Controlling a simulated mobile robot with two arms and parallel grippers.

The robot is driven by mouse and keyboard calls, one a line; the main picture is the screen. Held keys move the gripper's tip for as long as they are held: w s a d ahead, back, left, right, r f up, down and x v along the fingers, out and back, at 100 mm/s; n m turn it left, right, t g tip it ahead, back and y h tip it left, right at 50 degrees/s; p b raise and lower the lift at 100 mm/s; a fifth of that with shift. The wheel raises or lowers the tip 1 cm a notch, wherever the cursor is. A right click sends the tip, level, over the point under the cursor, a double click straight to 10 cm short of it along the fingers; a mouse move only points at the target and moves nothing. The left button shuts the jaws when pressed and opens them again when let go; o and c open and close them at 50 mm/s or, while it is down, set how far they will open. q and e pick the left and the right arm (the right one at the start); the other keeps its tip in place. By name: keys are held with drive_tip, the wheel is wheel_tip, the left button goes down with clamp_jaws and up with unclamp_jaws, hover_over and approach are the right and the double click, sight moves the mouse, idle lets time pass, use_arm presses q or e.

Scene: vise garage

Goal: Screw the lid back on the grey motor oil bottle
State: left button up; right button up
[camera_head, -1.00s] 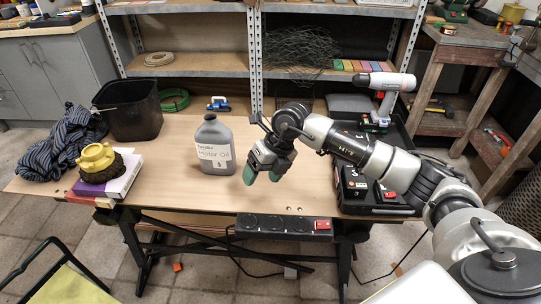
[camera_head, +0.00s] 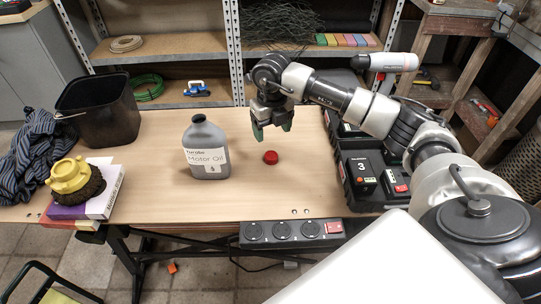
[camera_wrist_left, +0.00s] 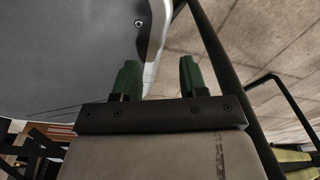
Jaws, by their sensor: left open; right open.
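The grey motor oil bottle (camera_head: 206,149) stands upright on the workbench (camera_head: 165,200), with its neck open at the top and a white label facing me. A small red lid (camera_head: 270,157) lies on the bench to the right of the bottle. My right gripper (camera_head: 272,130) is open and empty, with its green-tipped fingers pointing down just behind and above the lid. My left gripper is out of the head view. In the left wrist view, its green fingers (camera_wrist_left: 158,80) are apart with nothing between them, and the tiled floor shows beyond.
A black bucket (camera_head: 98,112), striped cloth (camera_head: 38,150) and yellow-topped brush (camera_head: 72,178) on a box (camera_head: 108,193) are at the left. A black tray (camera_head: 345,150) with batteries is at the right. A power strip (camera_head: 290,232) runs along the front edge.

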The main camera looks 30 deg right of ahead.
sight(272, 156)
wheel_tip(272, 156, down, 4)
use_arm(q)
drive_tip(key=shift+w+d+r, duration=0.1)
drive_tip(key=shift+w+d, duration=0.05)
drive_tip(key=shift+w, duration=0.3)
use_arm(e)
drive_tip(key=shift+f, duration=0.2)
wheel_tip(272, 156, down, 4)
drive_tip(key=shift+s+a+f, duration=0.15)
drive_tip(key=shift+f, duration=0.5)
drive_tip(key=c, duration=1)
drive_tip(key=shift+r, duration=0.1)
